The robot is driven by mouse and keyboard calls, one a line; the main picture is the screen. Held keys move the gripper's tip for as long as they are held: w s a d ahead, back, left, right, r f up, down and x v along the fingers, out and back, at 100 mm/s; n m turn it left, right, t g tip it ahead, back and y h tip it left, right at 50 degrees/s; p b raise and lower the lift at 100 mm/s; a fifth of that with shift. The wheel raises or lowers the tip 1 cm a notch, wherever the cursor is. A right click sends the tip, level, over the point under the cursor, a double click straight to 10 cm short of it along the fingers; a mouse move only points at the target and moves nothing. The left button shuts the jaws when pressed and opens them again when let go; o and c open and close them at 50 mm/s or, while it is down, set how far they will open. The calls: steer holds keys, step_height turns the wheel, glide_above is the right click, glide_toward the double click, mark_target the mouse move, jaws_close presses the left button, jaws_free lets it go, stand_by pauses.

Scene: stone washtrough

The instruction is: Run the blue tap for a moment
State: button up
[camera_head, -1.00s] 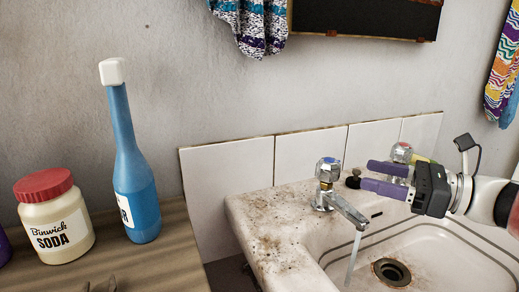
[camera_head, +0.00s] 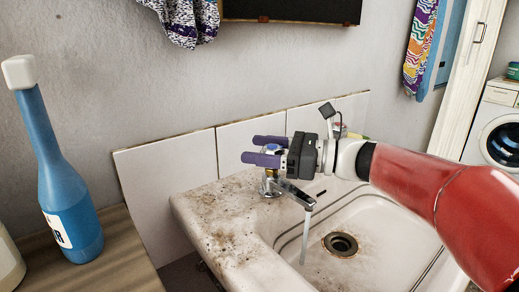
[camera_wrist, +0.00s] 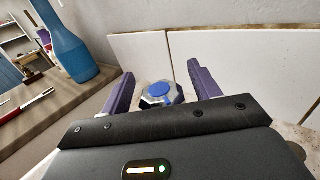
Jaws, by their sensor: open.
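The blue tap (camera_head: 286,191) is a chrome tap at the left back of the washtrough (camera_head: 215,222). A stream of water runs from its spout into the basin. Its knob with a blue cap (camera_wrist: 161,91) shows in the wrist view between my fingers. My gripper (camera_head: 257,149) has two purple fingers. It is open, with the fingers pointing left at the knob and on either side of it. In the head view the gripper hides much of the knob. I cannot tell whether the fingers touch it.
A dark drain (camera_head: 341,244) lies in the basin. A blue bottle (camera_head: 62,195) with a white cap stands on the wooden counter (camera_head: 125,262) at left. White tiles (camera_head: 165,180) line the wall close behind the taps.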

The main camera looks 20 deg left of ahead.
steer(key=c, duration=1)
steer(key=shift+f+m+t, duration=0.1)
steer(key=shift+m+t, duration=0.3)
steer(key=shift+t, duration=0.2)
steer(key=m+t+b, duration=0.1)
steer(key=t, duration=0.1)
steer(key=m+t+b, duration=0.1)
steer(key=t, duration=0.1)
steer(key=shift+w+f+m, duration=0.15)
steer(key=shift+m, duration=0.25)
steer(key=m+t+b, duration=0.1)
steer(key=t, duration=0.1)
steer(key=m+t+b, duration=0.1)
steer(key=t+b, duration=0.1)
steer(key=shift+w+f+m+t+h, duration=0.2)
steer(key=shift+m+t+h, duration=0.1)
steer(key=shift+m+h, duration=0.1)
steer(key=m+t+h+b, duration=0.1)
steer(key=b, duration=0.1)
steer(key=m+t+h+b, duration=0.1)
steer(key=t+b, duration=0.1)
steer(key=m+t+h+b, duration=0.1)
steer(key=t, duration=0.1)
steer(key=shift+w+d+m+b, duration=0.1)
steer(key=shift+w+m+b, duration=0.2)
steer(key=shift+m+b, duration=0.1)
steer(key=shift+w+d+r+m+t+h+b, duration=0.1)
steer(key=shift+m+t+h+b, duration=0.7)
steer(key=shift+t+h+b, duration=0.25)
steer(key=shift+r, duration=0.15)
